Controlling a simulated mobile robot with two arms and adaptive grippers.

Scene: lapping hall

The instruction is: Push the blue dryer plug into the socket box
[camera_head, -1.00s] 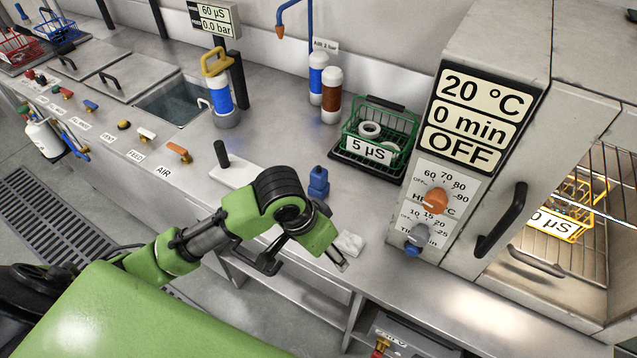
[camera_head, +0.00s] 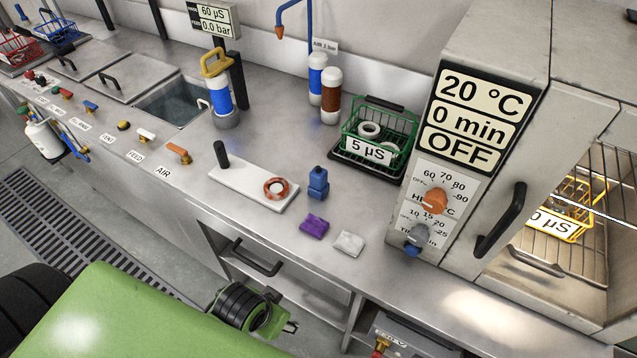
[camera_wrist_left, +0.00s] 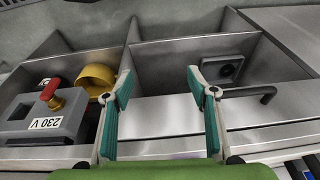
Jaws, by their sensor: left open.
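The grey socket box (camera_head: 410,342), labelled 230 V, sits low under the worktop in the head view, partly cut off by the frame edge. It also shows upside down at the left of the left wrist view (camera_wrist_left: 45,118), with a red-handled brass part on it. A blue object (camera_head: 318,184) stands upright on the worktop; I cannot tell whether it is the plug. My left gripper (camera_wrist_left: 160,85) is open and empty, facing the compartments under the worktop, with the box to its left in the wrist view. In the head view its tip is low, below the worktop edge.
The oven door handle (camera_head: 500,222) projects at the right. A yellow round thing (camera_wrist_left: 96,75) sits beside the box.

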